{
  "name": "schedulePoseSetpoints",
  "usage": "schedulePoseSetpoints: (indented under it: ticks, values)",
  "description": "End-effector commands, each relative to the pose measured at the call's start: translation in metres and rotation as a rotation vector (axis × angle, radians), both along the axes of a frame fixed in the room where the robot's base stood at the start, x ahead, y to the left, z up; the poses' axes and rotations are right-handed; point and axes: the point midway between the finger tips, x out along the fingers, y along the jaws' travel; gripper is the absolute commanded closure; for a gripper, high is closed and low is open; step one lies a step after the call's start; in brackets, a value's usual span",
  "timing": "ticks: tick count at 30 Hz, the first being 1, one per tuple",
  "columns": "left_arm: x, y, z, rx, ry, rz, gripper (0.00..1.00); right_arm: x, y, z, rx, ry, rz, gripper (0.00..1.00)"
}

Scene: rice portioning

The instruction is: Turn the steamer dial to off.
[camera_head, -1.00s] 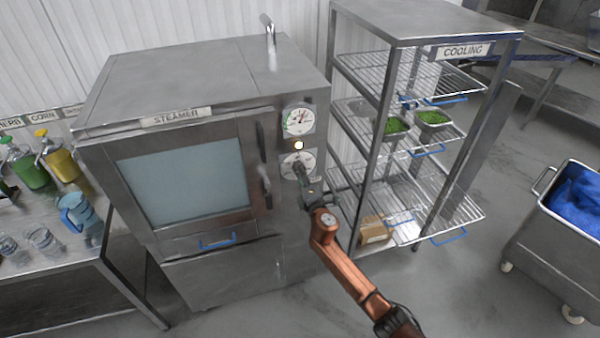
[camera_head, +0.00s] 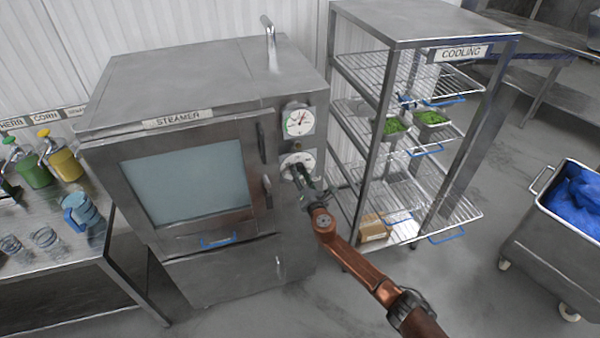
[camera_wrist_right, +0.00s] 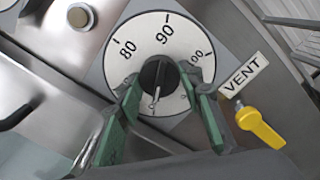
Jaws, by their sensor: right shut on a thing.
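The steamer (camera_head: 190,190) is a steel cabinet with a window door and a white round dial (camera_head: 290,164) on its right front panel. In the right wrist view the dial (camera_wrist_right: 128,62) shows the marks 80, 90 and 100 around a black knob (camera_wrist_right: 158,72). The knob's white pointer line faces down in that view, away from the numbers. My right gripper (camera_head: 302,172) is at the dial. Its green fingers (camera_wrist_right: 160,88) are on either side of the knob and shut on it. The left gripper is not in view.
A gauge (camera_head: 298,121) sits above the dial, with an unlit lamp (camera_wrist_right: 80,16) between them. A yellow vent lever (camera_wrist_right: 260,126) is close to the right finger. The cooling rack (camera_head: 388,44) stands right of the steamer. A cart (camera_head: 540,245) is at far right.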

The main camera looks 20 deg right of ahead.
Motion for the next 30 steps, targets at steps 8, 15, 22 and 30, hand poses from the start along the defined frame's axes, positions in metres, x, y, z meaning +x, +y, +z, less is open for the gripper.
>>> schedulePoseSetpoints:
  ticks: [8, 15, 22, 30]
  values:
    - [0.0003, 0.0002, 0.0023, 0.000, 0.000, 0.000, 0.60, -0.0004, -0.0010, -0.0020, -0.066, 0.001, 0.000, 0.90]
    - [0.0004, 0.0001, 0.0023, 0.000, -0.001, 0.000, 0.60, -0.0004, -0.0012, -0.0023, -0.075, 0.000, -0.002, 0.90]
    - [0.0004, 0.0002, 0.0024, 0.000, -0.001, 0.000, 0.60, -0.0004, -0.0012, -0.0023, -0.074, 0.000, -0.002, 0.64]
    - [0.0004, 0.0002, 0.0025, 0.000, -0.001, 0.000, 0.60, -0.0002, -0.0006, -0.0012, -0.072, -0.001, 0.000, 0.49]
